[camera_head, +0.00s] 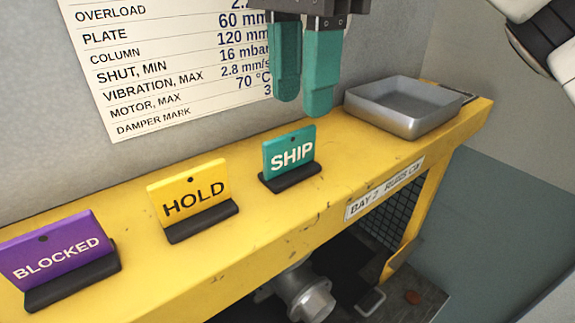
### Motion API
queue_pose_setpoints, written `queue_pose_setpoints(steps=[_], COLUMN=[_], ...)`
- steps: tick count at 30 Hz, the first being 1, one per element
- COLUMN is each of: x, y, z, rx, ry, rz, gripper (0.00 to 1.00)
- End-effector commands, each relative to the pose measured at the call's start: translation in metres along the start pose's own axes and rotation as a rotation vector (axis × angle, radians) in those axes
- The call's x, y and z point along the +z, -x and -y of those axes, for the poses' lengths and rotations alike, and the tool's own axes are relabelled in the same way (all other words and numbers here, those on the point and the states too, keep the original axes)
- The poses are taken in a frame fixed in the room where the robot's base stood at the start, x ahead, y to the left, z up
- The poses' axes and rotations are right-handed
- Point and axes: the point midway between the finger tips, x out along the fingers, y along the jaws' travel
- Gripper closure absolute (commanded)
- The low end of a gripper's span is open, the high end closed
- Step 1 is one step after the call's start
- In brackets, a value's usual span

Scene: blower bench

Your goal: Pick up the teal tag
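The teal tag (289,152) reads SHIP and stands upright in a dark base on the yellow bench (340,165), right of the other tags. My gripper (303,100) hangs above and a little behind or over it, fingers pointing down. Its two teal finger pads show a narrow gap between them, partly overlapping in this view. Nothing shows between the fingers, and they look apart from the tag. The exact height above the tag is hard to tell.
A yellow HOLD tag (190,198) and a purple BLOCKED tag (58,257) stand to the left. A grey metal tray (408,128) sits at the bench's right end. A printed chart (170,60) is on the wall behind. Bare bench lies between the tags.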

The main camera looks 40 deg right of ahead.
Motion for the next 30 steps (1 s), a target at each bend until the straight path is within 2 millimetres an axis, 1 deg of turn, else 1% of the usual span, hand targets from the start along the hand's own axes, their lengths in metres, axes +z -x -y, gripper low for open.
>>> queue_pose_setpoints(steps=[1, 5, 8, 14, 18, 21, 27, 30], x=[0.0, 0.001, 0.003, 0.012, 0.012, 0.012, 0.012, 0.012], y=[-0.009, -0.013, -0.019, -0.045, -0.06, -0.063, -0.061, -0.061], z=[0.0, 0.0, 0.001, 0.002, 0.002, 0.002, 0.002, 0.002], rx=[0.0, 0.0, 0.0, 0.001, 0.0, 0.0, 0.0, 0.0], ry=[0.0, 0.0, 0.001, 0.0, 0.0, 0.0, 0.0, 0.0], rz=[0.0, 0.0, 0.0, -0.001, 0.0, 0.0, 0.0, 0.0], gripper=[0.63, 0.63, 0.63, 0.63, 0.63, 0.63, 0.63, 0.71])
